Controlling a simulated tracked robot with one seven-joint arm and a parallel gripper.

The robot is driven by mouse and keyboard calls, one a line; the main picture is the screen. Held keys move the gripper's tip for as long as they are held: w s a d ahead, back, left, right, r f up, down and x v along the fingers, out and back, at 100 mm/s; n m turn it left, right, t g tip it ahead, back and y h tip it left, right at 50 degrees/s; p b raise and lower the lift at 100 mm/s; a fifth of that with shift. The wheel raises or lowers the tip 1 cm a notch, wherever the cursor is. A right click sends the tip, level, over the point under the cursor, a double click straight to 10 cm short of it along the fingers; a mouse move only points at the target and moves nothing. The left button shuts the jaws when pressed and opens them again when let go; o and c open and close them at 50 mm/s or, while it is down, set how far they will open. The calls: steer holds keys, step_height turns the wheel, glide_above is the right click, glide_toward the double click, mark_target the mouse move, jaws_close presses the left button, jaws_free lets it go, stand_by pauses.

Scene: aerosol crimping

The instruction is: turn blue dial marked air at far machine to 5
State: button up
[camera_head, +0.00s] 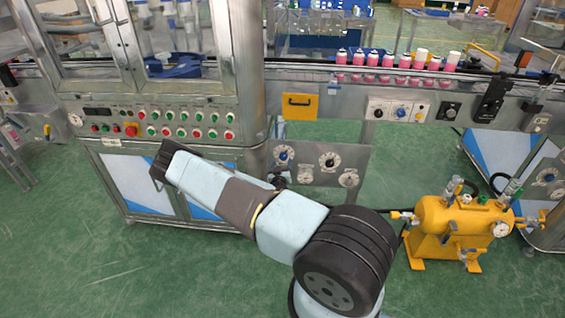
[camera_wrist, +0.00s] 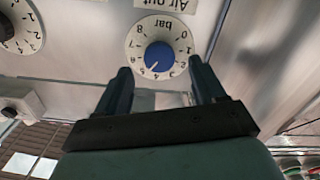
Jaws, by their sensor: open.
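The blue dial (camera_wrist: 159,56) shows upside down in the wrist view, on a round white scale under a label reading "Air out" and "bar". Its white pointer slants to the picture's lower left; the exact number is too small to tell. In the head view the blue dial (camera_head: 284,155) sits at the upper left of a low metal panel. My gripper (camera_wrist: 159,66) is open and empty. In the wrist view its fingers appear to either side of the dial's lower edge; contact does not show. In the head view my arm mostly hides the gripper.
The panel also carries a black-knobbed dial (camera_head: 329,160) and another dial (camera_head: 349,180). A cabinet with button rows (camera_head: 185,125) stands to the left. A conveyor with pink cans (camera_head: 390,65) runs above. A yellow pump unit (camera_head: 455,225) stands on the floor at right.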

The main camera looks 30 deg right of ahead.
steer(key=v, duration=1)
steer(key=shift+a, duration=0.1)
